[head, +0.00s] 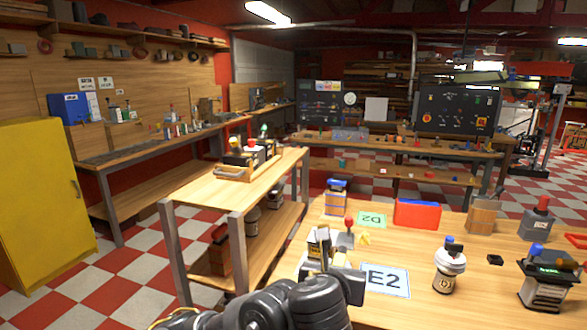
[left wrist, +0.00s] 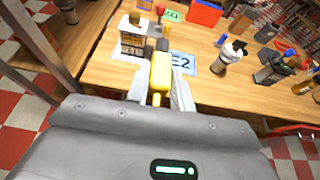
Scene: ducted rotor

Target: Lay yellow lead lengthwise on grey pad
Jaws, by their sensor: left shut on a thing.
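My left gripper (head: 334,264) reaches over the near edge of the wooden table, beside the E2 card. In the left wrist view its fingers (left wrist: 160,88) are shut on the yellow lead (left wrist: 159,72), which points away from the wrist. In the head view the held lead is hidden by my gripper and arm. A small dark grey patch shows just past the lead's far end in the wrist view; I cannot tell whether it is the grey pad. My right gripper is in neither view.
The E2 card (head: 386,281) lies right of my gripper. A black-and-white device (left wrist: 133,37) stands close on the left. A red-knobbed lever (head: 349,226), the D2 card (head: 372,219), a red box (head: 417,213) and a white bottle (head: 449,270) stand around. Bare wood lies between them.

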